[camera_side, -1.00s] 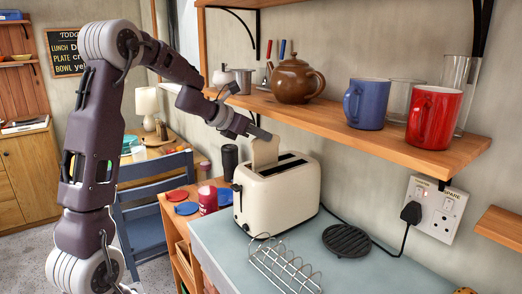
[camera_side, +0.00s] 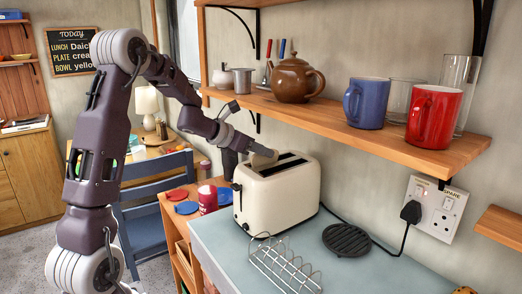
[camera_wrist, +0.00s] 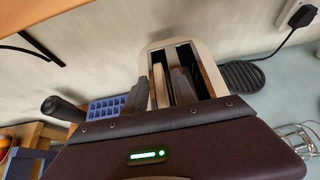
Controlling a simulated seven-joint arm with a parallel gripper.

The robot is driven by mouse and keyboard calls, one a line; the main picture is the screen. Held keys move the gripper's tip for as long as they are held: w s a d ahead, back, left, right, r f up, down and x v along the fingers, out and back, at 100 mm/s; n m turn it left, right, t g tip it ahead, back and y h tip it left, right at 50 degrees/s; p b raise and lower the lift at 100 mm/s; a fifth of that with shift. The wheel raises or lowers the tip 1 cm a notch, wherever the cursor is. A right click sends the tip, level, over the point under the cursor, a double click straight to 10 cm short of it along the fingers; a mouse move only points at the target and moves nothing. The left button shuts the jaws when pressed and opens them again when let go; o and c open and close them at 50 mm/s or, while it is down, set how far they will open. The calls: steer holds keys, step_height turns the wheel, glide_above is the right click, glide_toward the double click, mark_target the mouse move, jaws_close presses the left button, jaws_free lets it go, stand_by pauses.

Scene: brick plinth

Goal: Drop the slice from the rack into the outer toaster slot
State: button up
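The cream toaster (camera_side: 277,198) stands on the counter, its two slots open at the top. The pale slice (camera_side: 264,157) sits low in the slot farther from the rack, with its upper edge showing. In the wrist view the slice (camera_wrist: 160,86) is in the left slot, between my two fingers. My gripper (camera_wrist: 160,82) is open around it, with a narrow gap on each side. In the side view my gripper (camera_side: 248,152) is over the toaster's far left edge. The slice's lower part is hidden in the slot. The wire rack (camera_side: 284,264) in front looks empty.
A wooden shelf (camera_side: 390,140) with a teapot (camera_side: 297,80) and mugs overhangs the toaster closely. A black trivet (camera_side: 347,240) and a plugged cord lie to its right. A red jar (camera_side: 207,199) and coloured lids are at the left. The front counter is mostly clear.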

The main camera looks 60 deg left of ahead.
steer(key=shift+s+r, duration=0.2)
steer(key=shift+r, duration=0.1)
steer(key=v, duration=1.1)
steer(key=d+r+n+t+y, duration=0.1)
steer(key=d+r+n+y, duration=0.55)
steer(key=n, duration=0.75)
steer(key=s+d+f+n+g+h, duration=0.3)
steer(key=s+d+f+n, duration=0.2)
steer(key=s+d+n, duration=0.4)
steer(key=s+d+f+n+g+h, duration=0.3)
steer(key=s+d+f+n+g, duration=0.1)
steer(key=s+d+n, duration=0.6)
steer(key=s+f+n, duration=0.1)
steer(key=s+n, duration=0.2)
steer(key=shift+s+f, duration=0.25)
steer(key=shift+s, duration=0.1)
steer(key=shift+h, duration=0.25)
